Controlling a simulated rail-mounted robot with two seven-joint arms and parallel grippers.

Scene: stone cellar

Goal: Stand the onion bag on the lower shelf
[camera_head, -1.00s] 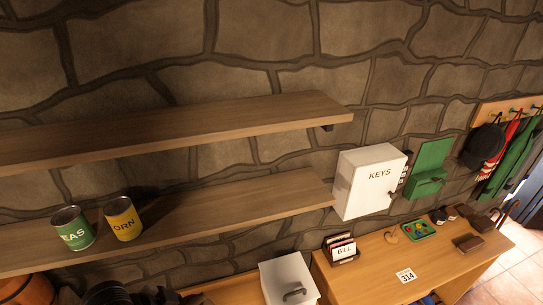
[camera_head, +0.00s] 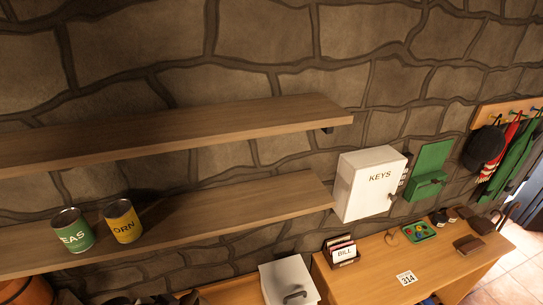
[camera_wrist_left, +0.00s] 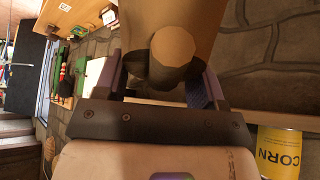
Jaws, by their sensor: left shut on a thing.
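The lower shelf (camera_head: 245,203) is a wooden board on the stone wall, with free room to the right of its cans. In the left wrist view my left gripper (camera_wrist_left: 160,88) is shut on a tan thing with a round knob-like end (camera_wrist_left: 172,48), which I take to be the onion bag. Much of it is hidden by the gripper or cut off by the frame, and I cannot tell its tilt. Neither gripper nor the bag shows clearly in the head view. My right gripper is not in view.
A green peas can (camera_head: 73,232) and a yellow corn can (camera_head: 123,222) stand on the lower shelf's left part; the corn can also shows in the wrist view (camera_wrist_left: 280,152). The upper shelf (camera_head: 190,130) overhangs. A white key box (camera_head: 367,185) is just beyond the right end.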

